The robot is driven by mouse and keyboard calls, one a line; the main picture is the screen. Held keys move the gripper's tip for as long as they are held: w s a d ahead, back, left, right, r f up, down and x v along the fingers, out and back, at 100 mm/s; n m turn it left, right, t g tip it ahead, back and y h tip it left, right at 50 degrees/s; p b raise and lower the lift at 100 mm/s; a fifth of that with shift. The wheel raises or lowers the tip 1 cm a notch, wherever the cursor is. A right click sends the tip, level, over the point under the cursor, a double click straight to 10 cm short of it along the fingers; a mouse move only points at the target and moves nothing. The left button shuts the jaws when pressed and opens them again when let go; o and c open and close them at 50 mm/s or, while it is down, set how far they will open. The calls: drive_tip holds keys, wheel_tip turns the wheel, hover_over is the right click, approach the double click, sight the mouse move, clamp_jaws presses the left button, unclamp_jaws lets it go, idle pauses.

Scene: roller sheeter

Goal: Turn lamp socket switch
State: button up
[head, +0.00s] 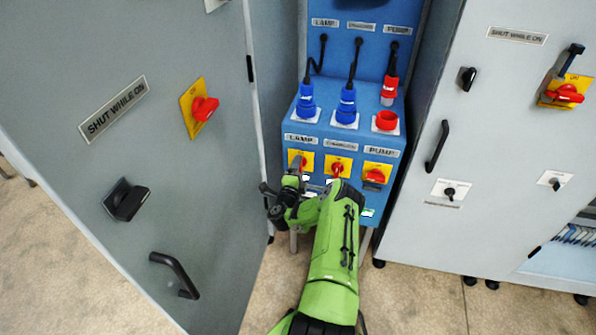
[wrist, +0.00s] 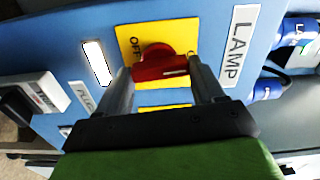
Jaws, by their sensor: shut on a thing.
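The lamp socket switch (wrist: 160,62) is a red rotary knob on a yellow plate (wrist: 185,32), under the LAMP label (wrist: 240,45) in the wrist view. In the head view the switch (head: 298,160) is the left one of three on the blue panel, partly hidden by my arm. My gripper (wrist: 160,75) has one finger on each side of the red knob and is shut on it. The knob lies across the gap between the fingers. Part of the OFF marking shows beside the knob. The lower part of the plate is hidden behind the gripper.
The middle switch (head: 337,168) and the pump switch (head: 376,174) sit close to the right. Blue plugs (head: 306,103) and a red socket (head: 386,121) are above. Grey cabinets (head: 180,180) flank the blue panel on both sides.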

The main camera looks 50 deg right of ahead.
drive_tip(key=shift+f+m, duration=0.1)
drive_tip(key=shift+m, duration=0.5)
drive_tip(key=o, duration=1)
drive_tip(key=shift+o, duration=0.2)
drive_tip(key=shift+a, duration=0.1)
drive_tip(key=p+v, duration=1.3)
drive_tip(key=v, duration=0.2)
drive_tip(key=shift+s+a+p, duration=0.25)
drive_tip(key=shift+p, duration=0.1)
